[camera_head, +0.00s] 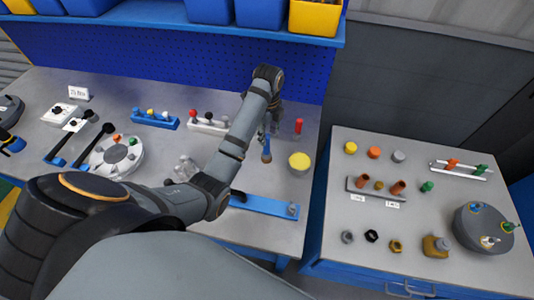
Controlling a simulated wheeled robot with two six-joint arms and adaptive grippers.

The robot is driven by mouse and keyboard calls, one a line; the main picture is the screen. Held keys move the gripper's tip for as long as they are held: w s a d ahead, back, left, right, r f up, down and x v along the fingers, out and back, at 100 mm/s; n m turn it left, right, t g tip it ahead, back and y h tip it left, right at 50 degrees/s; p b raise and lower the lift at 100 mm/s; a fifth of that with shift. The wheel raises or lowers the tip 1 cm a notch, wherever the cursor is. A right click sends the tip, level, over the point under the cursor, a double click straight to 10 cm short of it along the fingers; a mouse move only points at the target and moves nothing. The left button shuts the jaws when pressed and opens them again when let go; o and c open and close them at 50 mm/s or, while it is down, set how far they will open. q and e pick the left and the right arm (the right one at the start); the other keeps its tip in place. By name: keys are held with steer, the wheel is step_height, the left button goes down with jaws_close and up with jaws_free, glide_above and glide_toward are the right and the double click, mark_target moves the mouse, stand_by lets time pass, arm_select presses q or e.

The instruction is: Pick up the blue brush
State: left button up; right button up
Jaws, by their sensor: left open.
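The blue brush (266,149) stands or hangs near the right side of the left table, just below my left gripper in the camera_head view. It looks small, with a blue part and a brownish part. My left gripper (271,122) is open and points down over the brush's upper end. My own wrist and fingers partly hide that end, and I cannot tell whether the fingers touch it. My right gripper is not in view.
A red cylinder (298,126) and a yellow-topped round container (300,161) stand close to the right. A white rack (207,124) and blue rack (154,119) are at left. A blue bar fixture (268,206) lies in front. A second table (330,222) holds several parts.

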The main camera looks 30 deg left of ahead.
mark_target(268, 136)
arm_select(q)
steer(key=f, duration=0.1)
steer(key=f+b, duration=0.1)
steer(key=f, duration=0.1)
steer(key=shift+w+f+b, duration=0.2)
steer(key=shift+w+b, duration=0.1)
steer(key=shift+b, duration=0.05)
steer(key=shift+a+f+b, duration=0.1)
steer(key=shift+f+b, duration=0.2)
steer(key=shift+s+a+f+b, duration=0.15)
steer(key=shift+f+b, duration=0.55)
steer(key=shift+b, duration=0.1)
steer(key=shift+a+f+p, duration=0.15)
steer(key=shift+f+p, duration=0.1)
steer(key=shift+f, duration=0.5)
steer(key=shift+a+f+p, duration=0.1)
steer(key=shift+f+p, duration=0.1)
steer(key=shift+f, duration=0.55)
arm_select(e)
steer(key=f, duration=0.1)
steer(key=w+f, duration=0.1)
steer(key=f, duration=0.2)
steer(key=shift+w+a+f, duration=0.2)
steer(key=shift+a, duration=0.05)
arm_select(q)
jaws_close()
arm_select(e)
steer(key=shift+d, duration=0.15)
